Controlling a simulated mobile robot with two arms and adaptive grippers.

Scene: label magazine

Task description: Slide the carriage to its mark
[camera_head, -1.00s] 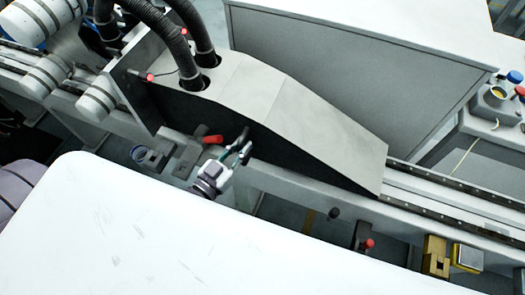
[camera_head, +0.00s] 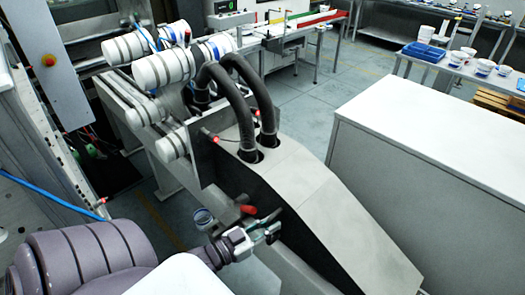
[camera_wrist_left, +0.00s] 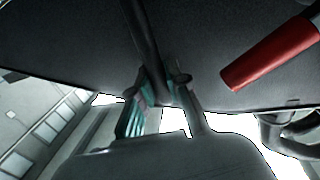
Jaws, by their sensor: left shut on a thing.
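The carriage (camera_head: 302,172) is a grey, sloping wedge-shaped housing with a dark side and two black ribbed hoses entering its top. My left gripper (camera_head: 270,229) comes in from the lower left and is at the carriage's dark near side. In the left wrist view, its two fingers (camera_wrist_left: 160,98) are shut on a dark bar handle (camera_wrist_left: 146,35) that runs along the dark side face. A red-gripped lever (camera_head: 248,210) is beside the gripper and shows large in the wrist view (camera_wrist_left: 272,52). I cannot make out the mark. My right gripper is not in view.
White rollers (camera_head: 160,68) stand behind the carriage at the rail's far end. A large white-topped cabinet (camera_head: 430,130) stands to the right, with grey floor between. Benches with tubs (camera_head: 485,66) are farther back.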

